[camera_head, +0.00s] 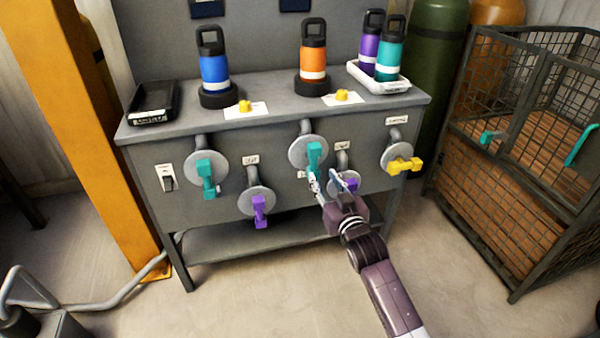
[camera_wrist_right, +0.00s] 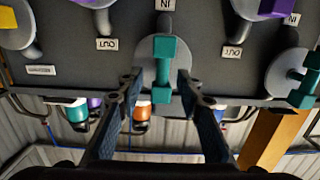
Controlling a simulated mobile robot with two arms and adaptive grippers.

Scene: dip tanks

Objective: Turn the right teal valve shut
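The right teal valve (camera_head: 314,154) is on a round grey plate on the bench's front panel, its handle pointing roughly down. In the right wrist view, which looks upside down, its teal handle (camera_wrist_right: 163,68) lies between my fingertips, with gaps visible on both sides. My right gripper (camera_head: 332,182) is open in front of the panel, just below and right of the handle; its fingers (camera_wrist_right: 160,82) straddle the handle in the wrist view. I cannot tell whether either finger touches it. The left teal valve (camera_head: 207,178) also points down. My left gripper is not in view.
Purple valves (camera_head: 260,208) sit lower on the panel, one partly behind my right gripper. A yellow valve (camera_head: 403,165) is at the right end. Bottles, a black tray (camera_head: 153,102) and a white tray (camera_head: 378,83) stand on the bench top. A wire cage (camera_head: 520,150) stands right.

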